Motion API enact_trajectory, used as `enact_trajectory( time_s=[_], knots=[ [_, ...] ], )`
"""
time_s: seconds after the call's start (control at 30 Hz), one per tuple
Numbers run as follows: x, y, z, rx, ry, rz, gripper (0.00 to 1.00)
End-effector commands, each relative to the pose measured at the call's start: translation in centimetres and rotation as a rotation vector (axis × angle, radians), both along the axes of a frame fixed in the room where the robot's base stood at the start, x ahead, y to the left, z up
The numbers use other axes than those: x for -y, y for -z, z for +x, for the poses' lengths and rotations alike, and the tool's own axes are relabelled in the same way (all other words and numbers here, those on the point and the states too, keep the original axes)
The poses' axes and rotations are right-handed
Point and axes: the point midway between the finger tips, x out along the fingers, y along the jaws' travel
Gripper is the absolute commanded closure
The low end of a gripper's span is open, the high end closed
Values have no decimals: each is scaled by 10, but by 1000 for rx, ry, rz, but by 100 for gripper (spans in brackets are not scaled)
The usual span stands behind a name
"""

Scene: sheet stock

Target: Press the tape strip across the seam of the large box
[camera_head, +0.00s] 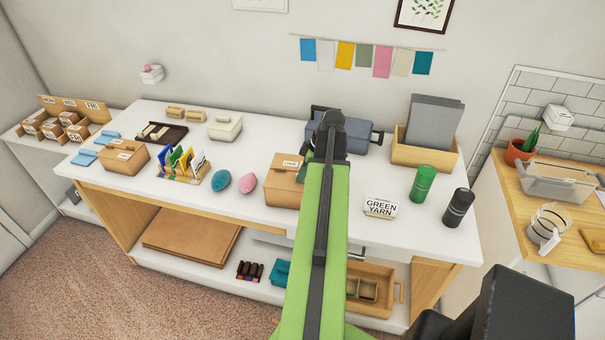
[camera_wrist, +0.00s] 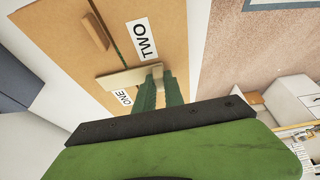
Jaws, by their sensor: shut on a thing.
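The large cardboard box (camera_head: 282,190) stands on the white table, partly hidden behind my arm in the head view. In the wrist view the box top (camera_wrist: 172,25) fills the upper left, with a dark seam (camera_wrist: 103,22) and labels reading ONE (camera_wrist: 122,97) and TWO (camera_wrist: 142,39). My gripper (camera_wrist: 158,73) is shut on a pale tan tape strip (camera_wrist: 125,79), which appears across the line of the seam between the two labels. I cannot tell whether the strip touches the box. The fingertips are hidden in the head view.
A pink egg-shaped thing (camera_head: 246,181) and a teal one (camera_head: 221,181) sit left of the box. A GREEN YARN sign (camera_head: 380,207), green can (camera_head: 424,183) and black can (camera_head: 458,207) stand right of my arm.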

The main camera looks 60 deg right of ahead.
Motion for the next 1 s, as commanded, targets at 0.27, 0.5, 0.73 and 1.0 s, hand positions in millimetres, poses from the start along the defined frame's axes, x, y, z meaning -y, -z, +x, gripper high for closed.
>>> enact_trajectory(
  time_s=[0.27,0.5,0.73,1.0],
  knots=[
    [0,3,0,0,0,0,100],
    [1,3,-1,0,2,0,67],
    [1,3,-1,0,1,-1,61],
    [3,-18,-6,0,2,0,61]
  ],
)
